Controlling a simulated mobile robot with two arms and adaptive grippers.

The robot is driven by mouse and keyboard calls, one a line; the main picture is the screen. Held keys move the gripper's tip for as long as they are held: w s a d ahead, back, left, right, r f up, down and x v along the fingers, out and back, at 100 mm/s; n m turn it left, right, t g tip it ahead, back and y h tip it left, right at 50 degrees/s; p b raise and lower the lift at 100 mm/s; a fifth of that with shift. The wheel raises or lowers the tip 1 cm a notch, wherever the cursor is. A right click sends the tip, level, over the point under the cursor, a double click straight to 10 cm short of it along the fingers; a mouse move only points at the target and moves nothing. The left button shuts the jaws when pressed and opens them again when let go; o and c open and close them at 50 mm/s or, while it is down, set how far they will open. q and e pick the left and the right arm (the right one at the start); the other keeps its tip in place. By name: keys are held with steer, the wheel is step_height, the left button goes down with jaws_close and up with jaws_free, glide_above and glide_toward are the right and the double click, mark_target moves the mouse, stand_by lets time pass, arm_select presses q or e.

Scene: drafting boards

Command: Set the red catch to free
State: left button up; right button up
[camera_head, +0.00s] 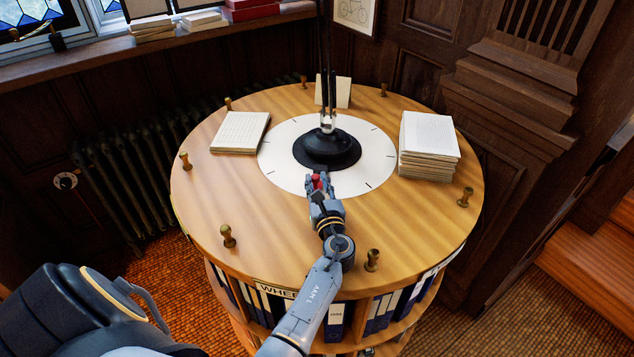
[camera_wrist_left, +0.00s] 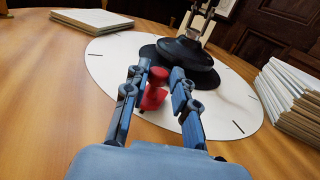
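The red catch (camera_head: 316,181) sits at the front foot of a black round base (camera_head: 327,150) on the white dial of the round table. In the left wrist view the red catch (camera_wrist_left: 154,92) shows as a red knob above a wider red part. My left gripper (camera_head: 319,178) reaches it from the front. In the left wrist view its fingers (camera_wrist_left: 157,74) are drawn inward, one on each side of the catch, with hardly any gap showing. No marking for the catch's positions is readable. My right gripper is not in view.
The round wooden table (camera_head: 225,190) has several brass pegs around its rim. A thin paper stack (camera_head: 240,132) lies left of the dial, a taller stack (camera_head: 428,145) right. A small card (camera_head: 333,92) stands behind. Dark upright rods rise from the base.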

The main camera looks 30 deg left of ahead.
arm_select(q)
jaws_close()
